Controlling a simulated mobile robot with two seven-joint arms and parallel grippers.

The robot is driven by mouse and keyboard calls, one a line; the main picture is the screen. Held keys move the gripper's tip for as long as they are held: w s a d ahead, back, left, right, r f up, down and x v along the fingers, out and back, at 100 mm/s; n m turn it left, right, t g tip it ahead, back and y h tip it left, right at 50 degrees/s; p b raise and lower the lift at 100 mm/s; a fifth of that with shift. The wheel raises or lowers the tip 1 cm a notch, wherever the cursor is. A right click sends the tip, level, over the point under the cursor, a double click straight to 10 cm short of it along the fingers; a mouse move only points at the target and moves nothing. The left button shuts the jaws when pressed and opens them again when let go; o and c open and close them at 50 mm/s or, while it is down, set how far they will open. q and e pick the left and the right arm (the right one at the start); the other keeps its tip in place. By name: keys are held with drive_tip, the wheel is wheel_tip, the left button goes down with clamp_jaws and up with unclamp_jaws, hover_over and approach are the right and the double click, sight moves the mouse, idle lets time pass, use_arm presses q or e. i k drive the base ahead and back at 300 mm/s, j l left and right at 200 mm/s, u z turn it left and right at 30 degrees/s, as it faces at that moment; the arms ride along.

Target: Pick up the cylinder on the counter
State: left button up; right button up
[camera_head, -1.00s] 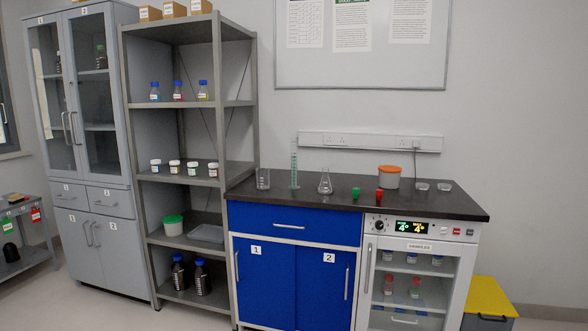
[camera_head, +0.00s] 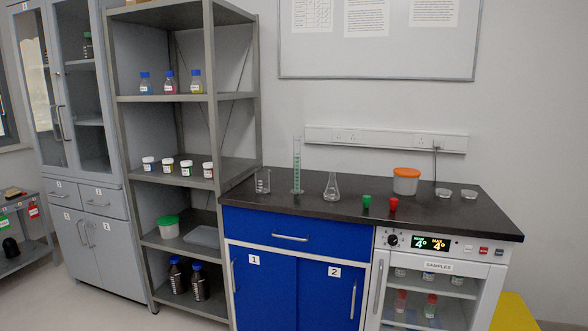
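A tall, thin graduated cylinder (camera_head: 297,166) of clear glass with green markings stands upright on the black counter (camera_head: 450,215), near its back left. A clear beaker (camera_head: 263,181) stands to its left and a conical flask (camera_head: 331,187) to its right, both apart from it. Neither of my grippers shows in the head view.
Green (camera_head: 367,202) and red (camera_head: 393,205) small items stand near the counter's front edge. A white tub with an orange lid (camera_head: 406,181) and two small dishes (camera_head: 443,193) are at the right. A grey shelf unit (camera_head: 187,98) stands left of the counter. The floor in front looks clear.

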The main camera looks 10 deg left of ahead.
sight(296, 190)
drive_tip(key=i+l+u, duration=0.1)
drive_tip(key=i, duration=0.35)
drive_tip(key=i+l+u, duration=0.1)
drive_tip(key=i, duration=0.4)
drive_tip(key=i+l+u, duration=0.1)
drive_tip(key=i, duration=0.35)
drive_tip(key=l, duration=0.1)
